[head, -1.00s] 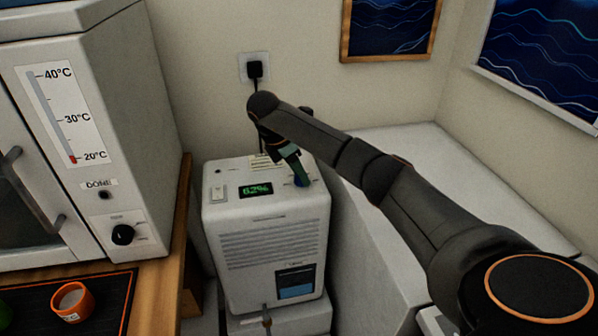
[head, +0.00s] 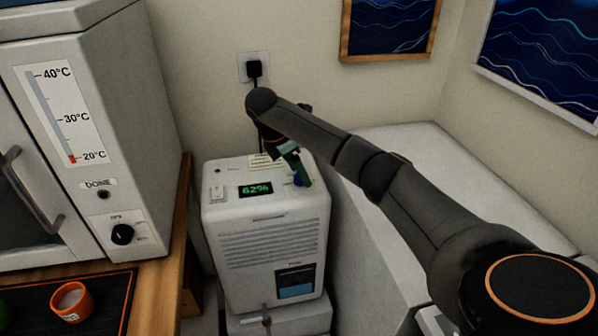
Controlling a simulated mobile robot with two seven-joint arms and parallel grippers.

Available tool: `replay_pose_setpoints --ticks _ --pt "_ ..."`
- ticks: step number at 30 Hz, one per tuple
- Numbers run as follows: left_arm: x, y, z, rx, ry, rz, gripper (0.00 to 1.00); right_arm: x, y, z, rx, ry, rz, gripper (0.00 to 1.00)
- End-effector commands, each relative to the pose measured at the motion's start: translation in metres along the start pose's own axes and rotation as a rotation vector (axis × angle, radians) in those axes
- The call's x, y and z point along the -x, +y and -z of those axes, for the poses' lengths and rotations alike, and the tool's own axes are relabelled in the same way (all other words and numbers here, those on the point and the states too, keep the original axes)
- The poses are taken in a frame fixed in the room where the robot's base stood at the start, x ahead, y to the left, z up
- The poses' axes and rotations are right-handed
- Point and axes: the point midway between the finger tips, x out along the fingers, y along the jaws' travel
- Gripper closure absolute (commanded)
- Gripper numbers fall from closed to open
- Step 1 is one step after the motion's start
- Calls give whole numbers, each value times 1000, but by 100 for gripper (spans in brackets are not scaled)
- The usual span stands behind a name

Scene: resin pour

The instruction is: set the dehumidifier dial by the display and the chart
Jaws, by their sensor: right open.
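The white dehumidifier (head: 240,225) stands low in the middle of the head view. Its green display (head: 255,190) reads 62%. A blue dial (head: 299,180) shows in part at the right of its top, mostly covered by my right gripper. My right gripper (head: 300,174) is open and reaches down to the dial; I cannot tell whether its fingers touch it. A pale paper chart (head: 262,161) lies at the back of the top, partly behind the gripper, too small to read. The dial's setting is hidden. My left gripper is not in view.
A white oven (head: 150,130) with a 20–40°C scale and a black knob stands on the wooden counter at left. An orange cup (head: 72,300) stands on a dark mat there. A plug (head: 255,69) is in the wall socket. A white bench (head: 400,150) is at right.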

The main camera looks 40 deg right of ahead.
Motion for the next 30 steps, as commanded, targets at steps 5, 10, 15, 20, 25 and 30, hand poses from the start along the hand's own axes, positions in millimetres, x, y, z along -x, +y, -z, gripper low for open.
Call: replay_pose_setpoints --ticks 5,10,15,20,25,30 --pt "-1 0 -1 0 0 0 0 34 1 1 1 3 -7 24" --pt "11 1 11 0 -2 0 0 78 1 -3 0 -2 -4 24" --pt "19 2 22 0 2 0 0 104 0 -2 0 -1 -3 24" --pt "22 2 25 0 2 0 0 116 0 -1 -1 -1 -1 24" --pt "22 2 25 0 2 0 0 118 0 0 0 0 0 24" --pt "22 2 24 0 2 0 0 118 0 0 0 0 0 24"
